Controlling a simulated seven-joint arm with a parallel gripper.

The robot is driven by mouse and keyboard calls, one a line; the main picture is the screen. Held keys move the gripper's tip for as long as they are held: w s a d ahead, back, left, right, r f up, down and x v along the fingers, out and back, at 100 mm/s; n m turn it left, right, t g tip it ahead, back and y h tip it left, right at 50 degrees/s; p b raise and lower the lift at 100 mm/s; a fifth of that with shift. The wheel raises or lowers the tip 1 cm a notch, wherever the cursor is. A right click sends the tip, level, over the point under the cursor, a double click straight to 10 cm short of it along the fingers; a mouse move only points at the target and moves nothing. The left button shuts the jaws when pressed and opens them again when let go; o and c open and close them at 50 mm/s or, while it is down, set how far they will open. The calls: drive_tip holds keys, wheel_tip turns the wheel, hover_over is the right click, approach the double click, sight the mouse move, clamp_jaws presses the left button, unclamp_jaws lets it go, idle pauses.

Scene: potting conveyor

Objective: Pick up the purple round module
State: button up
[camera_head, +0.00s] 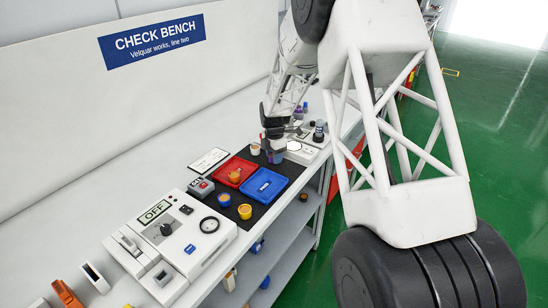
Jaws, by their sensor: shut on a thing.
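My gripper (274,148) hangs over the back part of the dark mat, beyond the blue tray (254,196).
A red tray (220,171) holds an orange-topped module. Blue (224,201) and yellow (245,212) modules stand on the mat (274,212) in front. A cream module (255,150) is left of my gripper. A white OFF device (213,244) stands nearer; another white device (303,152) stands right.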

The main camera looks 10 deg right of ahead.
drive_tip(key=shift+r, duration=1.5)
drive_tip(key=shift+s+r, duration=0.25)
drive_tip(key=s, duration=0.5)
drive_tip(key=s+r, duration=0.1)
drive_tip(key=s, duration=0.9)
drive_tip(key=shift+s+d+r, duration=0.1)
drive_tip(key=shift+s+r, duration=0.05)
drive_tip(key=shift+s, duration=0.1)
drive_tip(key=w+d+r, duration=0.3)
drive_tip(key=w+d, duration=0.2)
drive_tip(key=d, duration=0.2)
drive_tip(key=shift+d, duration=0.2)
drive_tip(key=shift+w, duration=0.15)
drive_tip(key=w, duration=0.5)
drive_tip(key=w+d+f, duration=0.1)
drive_tip(key=w, duration=0.9)
drive_tip(key=shift+w+d+f, duration=0.2)
drive_tip(key=shift+w+f, duration=0.05)
drive_tip(key=shift+w, duration=0.1)
